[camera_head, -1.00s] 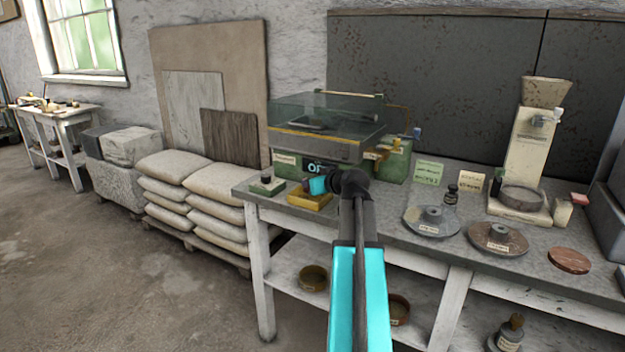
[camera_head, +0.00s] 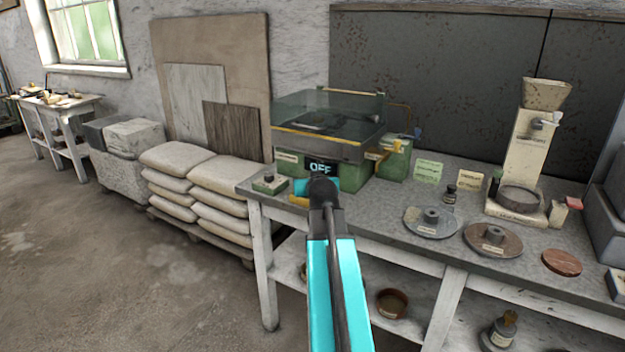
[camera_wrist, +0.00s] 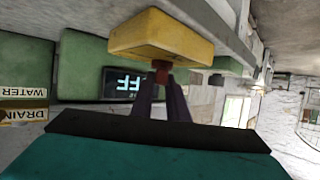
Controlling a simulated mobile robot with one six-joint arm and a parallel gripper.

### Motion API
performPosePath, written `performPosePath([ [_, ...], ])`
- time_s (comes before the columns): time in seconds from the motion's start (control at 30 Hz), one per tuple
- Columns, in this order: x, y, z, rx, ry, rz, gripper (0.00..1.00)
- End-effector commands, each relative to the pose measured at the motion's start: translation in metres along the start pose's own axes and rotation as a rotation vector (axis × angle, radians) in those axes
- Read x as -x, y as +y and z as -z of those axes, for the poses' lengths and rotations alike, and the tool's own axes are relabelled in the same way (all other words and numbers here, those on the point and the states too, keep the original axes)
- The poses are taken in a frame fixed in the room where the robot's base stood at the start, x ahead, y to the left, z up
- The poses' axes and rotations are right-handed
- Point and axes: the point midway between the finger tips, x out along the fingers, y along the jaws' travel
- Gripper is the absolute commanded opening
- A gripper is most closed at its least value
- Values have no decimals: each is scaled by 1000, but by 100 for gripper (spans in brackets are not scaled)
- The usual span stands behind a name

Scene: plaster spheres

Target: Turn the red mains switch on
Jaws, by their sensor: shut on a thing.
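The red switch (camera_wrist: 161,69) is a small red knob on the face of a yellow box (camera_wrist: 160,38), which appears upside down in the wrist view. My gripper (camera_wrist: 162,80) has its two dark fingers shut on the red switch. In the head view only a strip of the yellow box (camera_head: 298,200) shows at the front of the bench, and my arm hides the switch and fingertips. A dark display (camera_head: 320,168) on the green machine reads OFF. The display also shows behind the fingers in the wrist view (camera_wrist: 128,85).
The green machine (camera_head: 290,165) with a clear lid stands behind the yellow box. A small green box with a dark knob (camera_head: 269,183) sits to the left. Discs (camera_head: 432,222) and a funnel-topped device (camera_head: 530,140) stand right on the grey bench.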

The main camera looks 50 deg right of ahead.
Motion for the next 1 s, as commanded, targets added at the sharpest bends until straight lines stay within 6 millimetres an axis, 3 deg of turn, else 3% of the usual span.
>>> performPosePath([
  [1.0, -3, -9, -1, -129, 1, -309, 0],
])
